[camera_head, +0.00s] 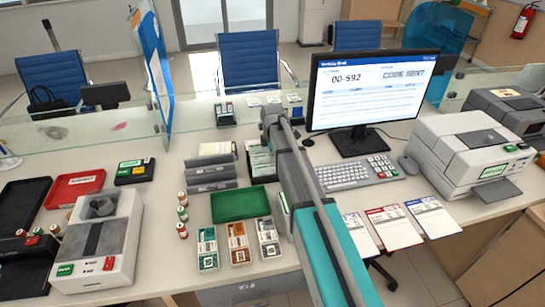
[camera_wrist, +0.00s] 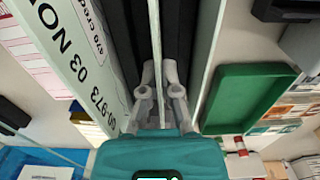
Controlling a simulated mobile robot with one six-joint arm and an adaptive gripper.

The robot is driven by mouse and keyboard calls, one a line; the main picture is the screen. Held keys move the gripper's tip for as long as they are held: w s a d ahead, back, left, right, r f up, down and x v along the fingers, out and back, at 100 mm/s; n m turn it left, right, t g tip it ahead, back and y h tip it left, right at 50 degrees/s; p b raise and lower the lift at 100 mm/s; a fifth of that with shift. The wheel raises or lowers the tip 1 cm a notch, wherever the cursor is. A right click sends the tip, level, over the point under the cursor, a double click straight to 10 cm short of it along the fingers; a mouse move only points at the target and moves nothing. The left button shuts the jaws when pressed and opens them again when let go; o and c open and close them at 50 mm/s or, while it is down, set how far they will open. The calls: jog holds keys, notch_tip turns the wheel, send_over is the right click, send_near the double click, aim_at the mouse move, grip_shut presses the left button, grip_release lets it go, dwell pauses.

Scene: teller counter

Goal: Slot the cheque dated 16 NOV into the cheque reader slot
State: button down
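My gripper (camera_wrist: 157,60) points down among thin upright sheets in the wrist view; in the head view its tip is hidden behind my arm. One pale green sheet, a cheque (camera_wrist: 75,75), stands at left, its date reading 03 NOV upside down. Another pale sheet (camera_wrist: 211,50) is at the right. In the head view, a grey-white device with a dark central channel (camera_head: 100,238) stands front left; I cannot tell whether it is the cheque reader.
A green tray (camera_head: 240,205) lies beside my arm, with several banknote bundles (camera_head: 208,250) in front. A grey rack (camera_head: 210,172) stands behind it. A monitor (camera_head: 365,95), keyboard (camera_head: 355,172) and printer (camera_head: 475,150) fill the right. A glass screen (camera_head: 300,120) crosses behind.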

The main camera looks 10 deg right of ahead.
jog(key=shift+r, duration=0.15)
jog(key=shift+r+p, duration=5.6)
jog(key=shift+p, duration=0.15)
jog(key=shift+s, duration=0.1)
